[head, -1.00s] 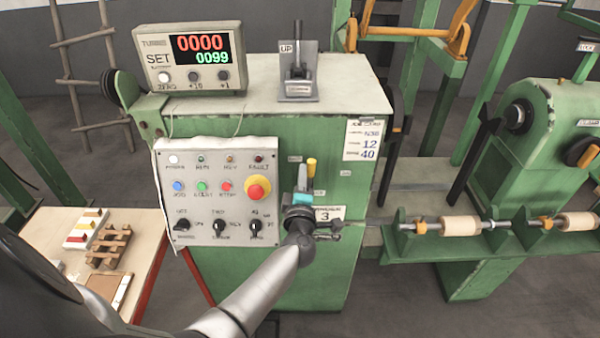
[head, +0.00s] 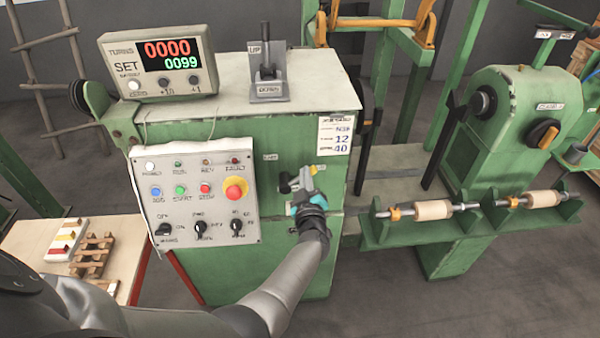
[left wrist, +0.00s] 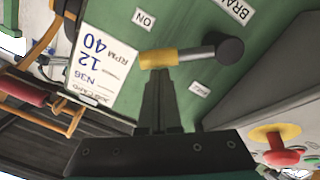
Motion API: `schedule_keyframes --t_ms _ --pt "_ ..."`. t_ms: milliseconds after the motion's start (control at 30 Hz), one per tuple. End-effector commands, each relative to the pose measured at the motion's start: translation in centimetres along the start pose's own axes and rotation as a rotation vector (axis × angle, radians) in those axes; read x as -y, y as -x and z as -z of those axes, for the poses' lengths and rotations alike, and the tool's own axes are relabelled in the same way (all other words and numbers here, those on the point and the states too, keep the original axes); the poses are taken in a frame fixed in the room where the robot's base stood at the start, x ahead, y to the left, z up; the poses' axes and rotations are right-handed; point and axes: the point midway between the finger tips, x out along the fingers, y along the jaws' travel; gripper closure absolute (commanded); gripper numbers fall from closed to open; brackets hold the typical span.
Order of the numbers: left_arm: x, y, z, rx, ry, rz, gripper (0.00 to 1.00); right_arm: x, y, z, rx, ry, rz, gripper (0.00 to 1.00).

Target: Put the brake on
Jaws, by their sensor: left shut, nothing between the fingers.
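The brake lever (left wrist: 190,54) shows in the left wrist view, on the green machine front. It has a dark pivot, a metal shaft and a yellow grip (left wrist: 158,59). The picture is turned over there; the grip points toward the spec plate, between the OFF label (left wrist: 200,88) and the ON label (left wrist: 145,18). My left gripper (head: 308,180) is shut and empty at the lever in the head view. In the left wrist view its fingertips (left wrist: 159,76) are right beside the yellow grip; I cannot tell if they touch. My gripper partly hides the lever in the head view. My right gripper is out of view.
The control panel (head: 195,215) with its red emergency stop (head: 234,191) is left of my gripper. The spec plate (head: 336,136) is above right. Spindle rails with coil formers (head: 433,210) stand to the right. A table (head: 35,240) with wooden parts is at lower left.

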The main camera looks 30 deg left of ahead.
Motion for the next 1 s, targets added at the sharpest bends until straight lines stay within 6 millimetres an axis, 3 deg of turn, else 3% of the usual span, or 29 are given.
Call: schedule_keyframes --t_ms 400,1000 --pt "0.12 -0.09 -0.83 -0.002 -0.135 0.008 1.0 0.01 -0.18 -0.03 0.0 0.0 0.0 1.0" --pt "0.13 -0.03 -0.85 -0.001 -0.142 0.008 1.0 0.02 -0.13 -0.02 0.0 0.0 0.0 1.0"
